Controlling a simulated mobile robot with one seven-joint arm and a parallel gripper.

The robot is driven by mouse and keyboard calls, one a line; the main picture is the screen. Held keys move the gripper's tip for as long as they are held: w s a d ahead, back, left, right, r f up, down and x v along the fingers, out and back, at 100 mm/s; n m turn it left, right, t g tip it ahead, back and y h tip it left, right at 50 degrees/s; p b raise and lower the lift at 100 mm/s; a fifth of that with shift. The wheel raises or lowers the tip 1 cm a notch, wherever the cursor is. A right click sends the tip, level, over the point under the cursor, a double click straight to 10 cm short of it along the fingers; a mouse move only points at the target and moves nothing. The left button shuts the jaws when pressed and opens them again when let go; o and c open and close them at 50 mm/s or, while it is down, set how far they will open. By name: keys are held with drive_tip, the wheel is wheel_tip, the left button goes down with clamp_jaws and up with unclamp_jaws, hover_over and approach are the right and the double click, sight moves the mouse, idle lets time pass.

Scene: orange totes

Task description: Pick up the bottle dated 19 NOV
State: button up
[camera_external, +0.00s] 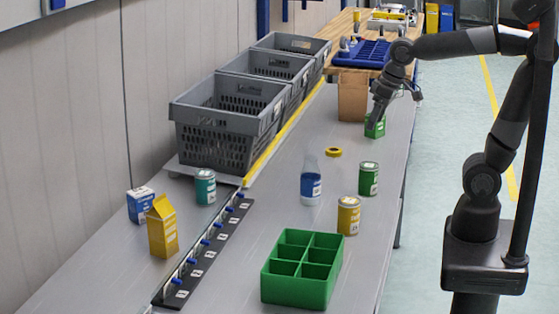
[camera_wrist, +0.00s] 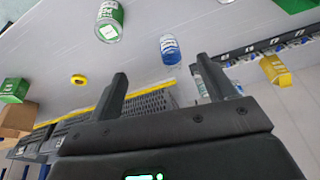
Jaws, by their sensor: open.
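A bottle (camera_external: 311,182) with a pale top and a blue label stands upright on the grey table, left of a green can (camera_external: 368,178). The date on its label is too small to read. The bottle also shows in the wrist view (camera_wrist: 170,50), beyond the gap between my fingers. My gripper (camera_external: 377,112) hangs at the far right of the table, in front of the brown box and overlapping a small green carton in the picture. It is apart from the bottle. In the wrist view my gripper (camera_wrist: 162,68) is open with nothing between its fingers.
A yellow can (camera_external: 348,216), yellow tape roll (camera_external: 334,152) and green divided crate (camera_external: 324,287) are near the bottle. Grey crates (camera_external: 190,142) line the left. A black strip with blue hooks (camera_external: 222,227), teal can (camera_external: 205,188) and yellow carton (camera_external: 162,229) lie left.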

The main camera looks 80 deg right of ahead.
drive_tip(key=w+m+g, duration=0.2)
drive_tip(key=w, duration=0.8)
drive_tip(key=m+g, duration=0.1)
drive_tip(key=g, duration=0.1)
hover_over(310, 164)
drive_tip(key=w+d, duration=0.1)
drive_tip(key=d, duration=0.1)
wheel_tip(310, 164, down, 6)
drive_tip(key=r, duration=0.1)
drive_tip(key=shift+s+a+f, duration=0.1)
drive_tip(key=shift+s+f, duration=0.1)
drive_tip(key=shift+f, duration=2.7)
drive_tip(key=shift+s+f, duration=0.15)
drive_tip(key=shift+f, duration=2.7)
drive_tip(key=shift+c, duration=0.5)
drive_tip(key=c, duration=1.3)
